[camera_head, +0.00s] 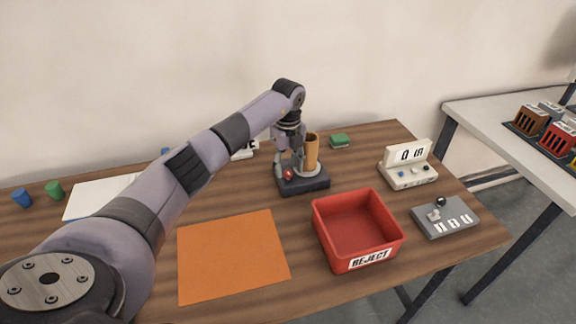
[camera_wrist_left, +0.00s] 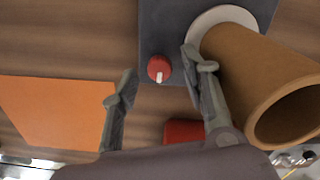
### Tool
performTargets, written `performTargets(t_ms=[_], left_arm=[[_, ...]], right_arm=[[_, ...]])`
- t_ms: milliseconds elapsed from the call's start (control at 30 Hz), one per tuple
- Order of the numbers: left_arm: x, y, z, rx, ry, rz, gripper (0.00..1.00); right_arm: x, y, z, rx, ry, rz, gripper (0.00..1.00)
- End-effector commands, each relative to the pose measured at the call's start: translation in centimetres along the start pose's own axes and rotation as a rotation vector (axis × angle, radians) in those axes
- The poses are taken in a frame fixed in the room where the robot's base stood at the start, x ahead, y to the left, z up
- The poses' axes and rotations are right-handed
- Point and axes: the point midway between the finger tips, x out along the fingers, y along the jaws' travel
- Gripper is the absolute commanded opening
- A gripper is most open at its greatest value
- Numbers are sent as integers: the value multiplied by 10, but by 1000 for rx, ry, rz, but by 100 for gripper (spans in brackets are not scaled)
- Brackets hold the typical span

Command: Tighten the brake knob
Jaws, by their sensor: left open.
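The brake knob (camera_head: 288,175) is a small red knob on the front left of a dark base (camera_head: 318,185). It also shows in the left wrist view (camera_wrist_left: 159,68), with a white mark on its lower part. An orange-brown cylinder (camera_head: 312,152) stands on a pale disc on the same base. My left gripper (camera_head: 285,172) is over the base at the knob. In the left wrist view the open fingers (camera_wrist_left: 158,85) are wide apart, with the knob showing between them. I cannot tell whether a finger touches the cylinder. My right gripper is not in view.
An orange sheet (camera_head: 233,256) lies in front, beside a red reject bin (camera_head: 325,228). A white display box (camera_head: 408,177) and a grey control box (camera_head: 445,222) stand at right. A green block (camera_head: 340,141) sits behind the base. Blue (camera_head: 22,197) and green (camera_head: 54,190) cylinders stand far left.

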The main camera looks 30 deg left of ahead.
Motion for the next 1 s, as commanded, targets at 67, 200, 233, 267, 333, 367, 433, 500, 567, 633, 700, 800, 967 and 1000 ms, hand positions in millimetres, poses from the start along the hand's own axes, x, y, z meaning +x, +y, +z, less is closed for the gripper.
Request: performTargets(t_ms=[67,200,233,267,333,367,433,500,567,633,700,800,967,1000], left_arm=[[6,0,0,0,0,1,42],[10,0,0,0,0,0,42],[10,0,0,0,-1,0,42],[11,0,0,0,-1,0,42],[11,0,0,0,-1,0,42],[10,0,0,0,-1,0,42],[10,0,0,0,-1,0,40],[10,0,0,0,0,0,36],[10,0,0,0,-1,0,32],[10,0,0,0,-1,0,27],[10,0,0,0,-1,0,22],[10,0,0,0,-1,0,16],[10,0,0,0,-1,0,5],[10,0,0,0,-1,0,2]], right_arm=[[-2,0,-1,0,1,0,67],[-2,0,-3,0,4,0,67],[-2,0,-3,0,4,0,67],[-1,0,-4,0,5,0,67],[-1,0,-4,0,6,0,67],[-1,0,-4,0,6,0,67],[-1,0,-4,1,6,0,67],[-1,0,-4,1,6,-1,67],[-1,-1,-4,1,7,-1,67],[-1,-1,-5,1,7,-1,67],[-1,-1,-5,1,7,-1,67],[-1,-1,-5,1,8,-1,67],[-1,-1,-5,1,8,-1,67],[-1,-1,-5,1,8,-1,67]])
